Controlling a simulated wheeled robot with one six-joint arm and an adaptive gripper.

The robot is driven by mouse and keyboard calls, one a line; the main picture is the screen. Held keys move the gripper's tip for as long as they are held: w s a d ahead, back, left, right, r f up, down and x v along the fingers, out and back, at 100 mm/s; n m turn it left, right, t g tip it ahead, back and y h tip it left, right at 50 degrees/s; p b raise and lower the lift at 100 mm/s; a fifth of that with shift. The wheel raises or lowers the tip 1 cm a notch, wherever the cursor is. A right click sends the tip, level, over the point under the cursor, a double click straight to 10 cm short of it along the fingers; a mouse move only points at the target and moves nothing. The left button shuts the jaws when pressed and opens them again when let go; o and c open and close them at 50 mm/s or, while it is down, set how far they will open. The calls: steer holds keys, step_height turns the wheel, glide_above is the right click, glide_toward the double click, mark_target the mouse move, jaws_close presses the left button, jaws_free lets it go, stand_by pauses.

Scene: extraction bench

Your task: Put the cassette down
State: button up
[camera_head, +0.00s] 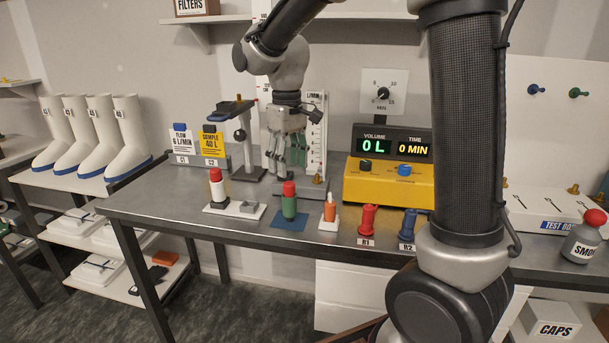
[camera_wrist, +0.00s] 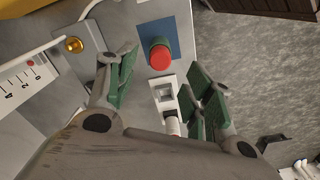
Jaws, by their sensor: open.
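My gripper (camera_head: 286,158) is over the back of the bench, fingers pointing down. In the wrist view its green-padded fingers (camera_wrist: 165,78) are spread, with nothing held between them. A small grey-and-white square piece (camera_head: 249,207) lies on the right part of a white plate (camera_head: 222,209). It also shows in the wrist view (camera_wrist: 164,92), seen below through the gap between the fingers. I cannot tell whether this square is the cassette; no other thing is clearly one. A white bottle with a red cap (camera_head: 216,176) stands on the same plate.
A green red-capped bottle (camera_head: 289,206) stands on a blue mat (camera_head: 278,222). An orange-and-white vial (camera_head: 330,210), red R1 (camera_head: 367,219) and blue R2 (camera_head: 407,228) pieces stand to the right. A yellow pump box (camera_head: 388,185), flowmeter (camera_head: 317,125) and black-topped stand (camera_head: 246,150) are close behind.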

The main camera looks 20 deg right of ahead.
steer(key=shift+s+d+r, duration=0.2)
steer(key=shift+d+r, duration=0.05)
steer(key=shift+r, duration=0.1)
steer(key=s+d+r+m+t, duration=0.2)
steer(key=s+d, duration=0.5)
steer(key=s, duration=0.4)
steer(key=s+d+r+m+t, duration=0.2)
steer(key=s+d, duration=0.4)
steer(key=s, duration=0.5)
steer(key=shift+s+d+m, duration=0.25)
steer(key=shift+d+m, duration=0.15)
steer(key=shift+m, duration=0.2)
steer(key=shift+c, duration=0.2)
